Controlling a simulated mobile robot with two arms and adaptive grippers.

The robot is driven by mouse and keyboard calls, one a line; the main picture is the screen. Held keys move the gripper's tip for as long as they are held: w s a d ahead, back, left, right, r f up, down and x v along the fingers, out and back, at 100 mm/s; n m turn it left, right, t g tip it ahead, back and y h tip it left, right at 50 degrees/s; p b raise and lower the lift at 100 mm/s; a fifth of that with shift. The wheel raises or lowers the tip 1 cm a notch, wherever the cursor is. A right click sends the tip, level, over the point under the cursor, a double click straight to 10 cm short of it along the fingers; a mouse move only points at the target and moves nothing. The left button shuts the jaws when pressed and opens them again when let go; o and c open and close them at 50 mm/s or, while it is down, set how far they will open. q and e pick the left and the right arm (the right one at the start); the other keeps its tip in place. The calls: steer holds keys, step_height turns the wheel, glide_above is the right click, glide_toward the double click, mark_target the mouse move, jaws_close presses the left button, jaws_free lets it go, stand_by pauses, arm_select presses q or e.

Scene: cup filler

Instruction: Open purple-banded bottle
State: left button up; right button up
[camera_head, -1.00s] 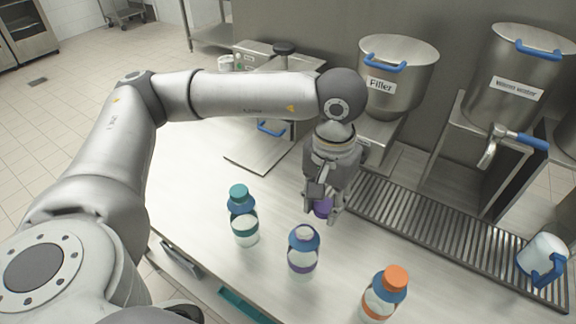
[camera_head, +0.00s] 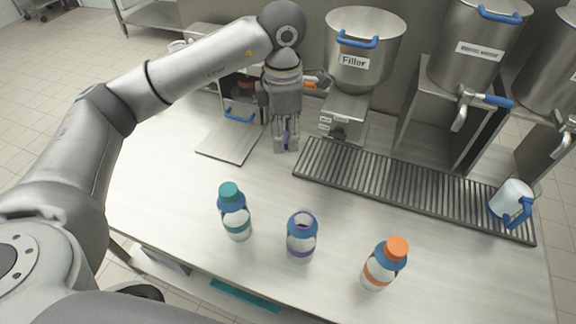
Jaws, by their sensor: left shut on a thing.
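The purple-banded bottle (camera_head: 301,246) stands upright on the table, with a blue shoulder and a purple band low on its body. Its mouth is open with no cap on it. My left gripper (camera_head: 286,146) is well behind the bottle, near the left end of the drain grate. It is shut on a small purple cap (camera_head: 286,138), mostly hidden by the fingers. My right gripper is out of view.
A teal-capped bottle (camera_head: 235,216) stands left and an orange-capped bottle (camera_head: 384,265) right of the purple-banded one. The table between bottles and grate is clear.

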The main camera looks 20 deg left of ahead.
arm_select(q)
steer(key=n, duration=0.2)
steer(key=w+n, duration=0.1)
steer(key=n, duration=0.1)
steer(key=a+n, duration=0.1)
steer(key=n, duration=0.2)
steer(key=shift+w+r+p, duration=0.25)
steer(key=shift+p, duration=0.1)
steer(key=n, duration=0.4)
steer(key=n+b, duration=0.4)
steer(key=n, duration=0.6)
glide_above(277, 190)
step_height(277, 190, down, 14)
steer(key=shift+n, duration=0.3)
step_height(277, 190, down, 6)
steer(key=shift+s+f+p, duration=0.1)
steer(key=shift+p, duration=0.5)
step_height(277, 190, down, 4)
steer(key=shift+f+p, duration=0.1)
steer(key=shift+p, duration=0.35)
steer(key=shift+f, duration=0.1)
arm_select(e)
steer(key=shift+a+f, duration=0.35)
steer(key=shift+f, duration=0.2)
